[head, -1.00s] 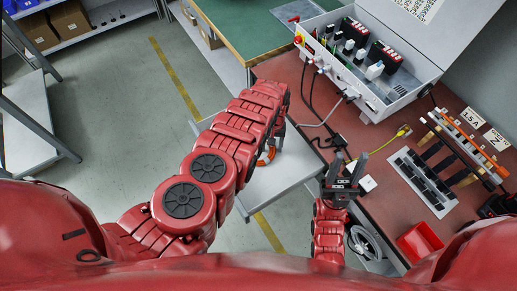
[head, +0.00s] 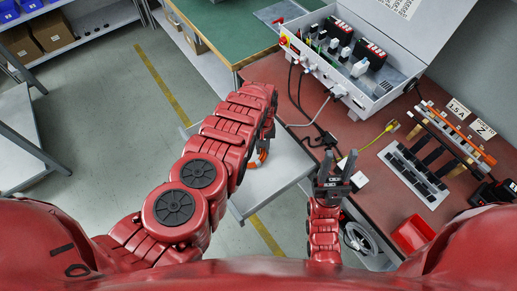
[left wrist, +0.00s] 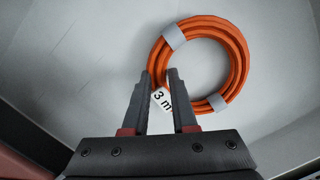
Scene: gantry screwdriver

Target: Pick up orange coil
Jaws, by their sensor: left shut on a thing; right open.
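The orange coil (left wrist: 237,60) is a ring of cable with grey bands and a white "3 m" tag (left wrist: 163,99). It lies over a pale grey surface in the left wrist view. My left gripper (left wrist: 160,76) is shut on the left side of the coil, one finger outside the ring and one inside. In the head view only a small part of the coil (head: 262,157) shows beside my left arm, which hides most of the left gripper. My right gripper (head: 338,165) is open and empty, pointing up near the red-brown bench.
The pale grey surface (head: 268,188) adjoins the red-brown bench (head: 292,93). The bench carries an open control box (head: 375,100), a yellow-tipped cable (head: 385,131), and a red bin (head: 412,236). A green table (head: 235,40) stands behind.

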